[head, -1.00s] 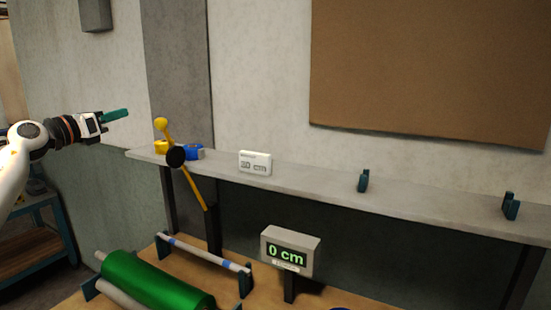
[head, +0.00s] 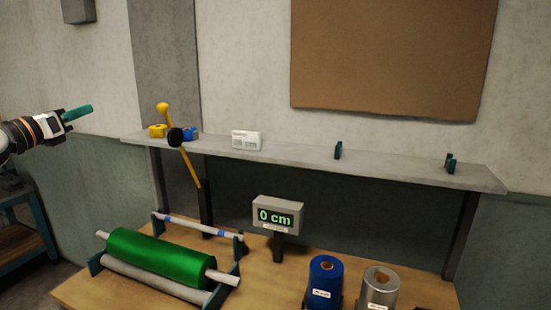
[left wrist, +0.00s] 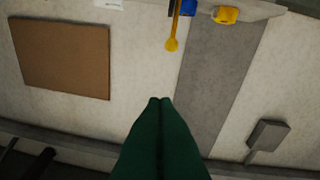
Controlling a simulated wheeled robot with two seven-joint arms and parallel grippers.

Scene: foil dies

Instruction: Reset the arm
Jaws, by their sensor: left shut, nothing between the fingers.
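My left gripper (head: 78,113) is at the left edge of the head view, raised beside the left end of the shelf and apart from everything. Its green fingers are shut with nothing between them. They also show at the bottom of the left wrist view (left wrist: 160,135), tips together. My right gripper is not in view. A yellow lever (head: 190,165) with a ball top and black hub stands tilted in front of the shelf. It also shows in the left wrist view (left wrist: 172,42).
The grey shelf (head: 290,156) holds yellow and blue blocks, a white card (head: 246,140) and dark brackets. Below, the wooden bench (head: 262,290) carries a green roll (head: 155,255), a display (head: 277,215) reading 0 cm, a blue roll (head: 325,280) and a silver roll (head: 380,287).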

